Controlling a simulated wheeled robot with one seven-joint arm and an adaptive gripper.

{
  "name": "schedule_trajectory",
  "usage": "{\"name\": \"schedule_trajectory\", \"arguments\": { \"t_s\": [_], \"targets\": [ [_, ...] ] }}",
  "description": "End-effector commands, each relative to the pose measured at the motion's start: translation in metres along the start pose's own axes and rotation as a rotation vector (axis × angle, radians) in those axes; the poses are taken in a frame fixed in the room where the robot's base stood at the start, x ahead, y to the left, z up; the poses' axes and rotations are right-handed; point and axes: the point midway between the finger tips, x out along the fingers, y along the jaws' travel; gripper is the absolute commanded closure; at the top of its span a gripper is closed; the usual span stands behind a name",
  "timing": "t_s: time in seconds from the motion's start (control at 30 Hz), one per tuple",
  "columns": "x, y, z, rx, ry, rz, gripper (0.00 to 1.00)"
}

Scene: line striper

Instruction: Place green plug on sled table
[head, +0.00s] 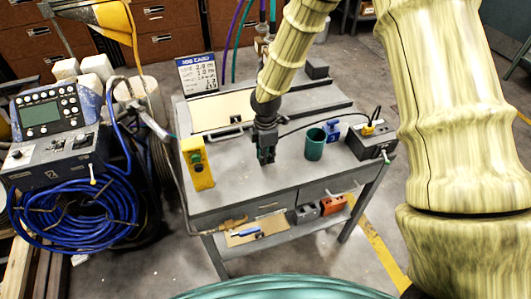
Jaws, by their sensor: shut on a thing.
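My gripper (265,158) is black and points down over the middle of the grey table (235,189). It is shut on a small dark thing between its fingers. That thing is mostly hidden, and I cannot make out its colour or whether it touches the tabletop. A green hollow cylinder (315,146) stands upright on the table to the right of my gripper, apart from it. I see no other thing that is clearly a green plug. No label marks which surface is the sled table.
A yellow button box (197,165) stands at the table's left. A blue item (332,131) and a dark box with a cable (370,141) are at the right. A job card (198,73) stands behind. The table's front middle is clear. A machine with blue hose (75,215) is left.

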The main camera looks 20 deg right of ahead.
Motion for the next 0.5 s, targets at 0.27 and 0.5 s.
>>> {"name": "schedule_trajectory", "arguments": {
  "t_s": [0.27,0.5],
  "targets": [
    [0.001,0.0003,-0.0001,0.0,0.0,0.001,1.0],
    [0.0027,0.0004,-0.0002,0.0,0.0,0.001,0.59]
  ]
}}
